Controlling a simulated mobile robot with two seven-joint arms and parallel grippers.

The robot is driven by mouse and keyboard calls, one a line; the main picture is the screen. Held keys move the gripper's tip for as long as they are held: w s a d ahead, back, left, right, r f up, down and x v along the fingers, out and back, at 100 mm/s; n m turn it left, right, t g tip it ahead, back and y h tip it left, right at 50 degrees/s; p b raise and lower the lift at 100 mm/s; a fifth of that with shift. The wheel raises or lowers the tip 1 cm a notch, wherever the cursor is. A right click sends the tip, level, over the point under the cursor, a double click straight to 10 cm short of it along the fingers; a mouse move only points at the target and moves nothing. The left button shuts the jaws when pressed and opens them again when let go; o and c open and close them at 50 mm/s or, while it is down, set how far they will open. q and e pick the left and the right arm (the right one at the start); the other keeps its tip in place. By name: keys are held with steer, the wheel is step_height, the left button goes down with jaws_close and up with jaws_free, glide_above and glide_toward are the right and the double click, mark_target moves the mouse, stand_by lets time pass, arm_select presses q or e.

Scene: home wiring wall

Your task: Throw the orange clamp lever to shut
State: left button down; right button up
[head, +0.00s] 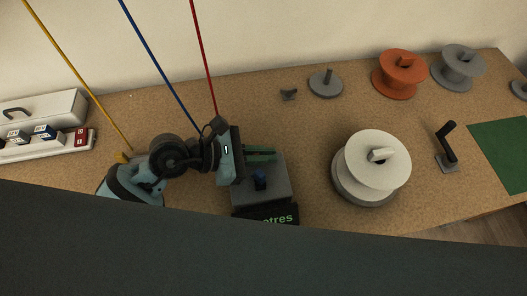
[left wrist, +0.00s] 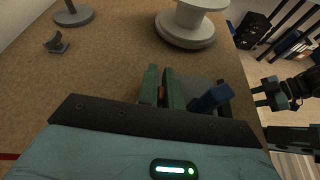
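The measuring unit (head: 245,192) is a grey box with a dark front display reading "metres", on the wooden bench. A blue part (head: 260,180) stands on it and also shows in the left wrist view (left wrist: 212,98). My left gripper (head: 262,154) is over the back of the unit. In the left wrist view its green fingers (left wrist: 162,88) are close together, with a bit of the orange clamp lever (left wrist: 161,92) between them. The fingers hide most of the lever. My right gripper (left wrist: 265,95) is at the right of the left wrist view, off the bench, its prongs apart and empty.
A white spool (head: 378,160) stands right of the unit. A black crank handle (head: 447,143), orange spool (head: 400,72), grey spool (head: 458,66) and green mat (head: 504,150) lie further right. Yellow, blue and red wires rise behind my left arm. Bare bench lies behind the unit.

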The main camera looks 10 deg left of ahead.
arm_select(q)
steer(key=shift+s+d+f+m+t, duration=0.1)
steer(key=shift+s+m+t, duration=0.3)
steer(key=shift+m+t, duration=0.4)
steer(key=c, duration=1.6)
jaws_free()
steer(key=shift+o, duration=0.2)
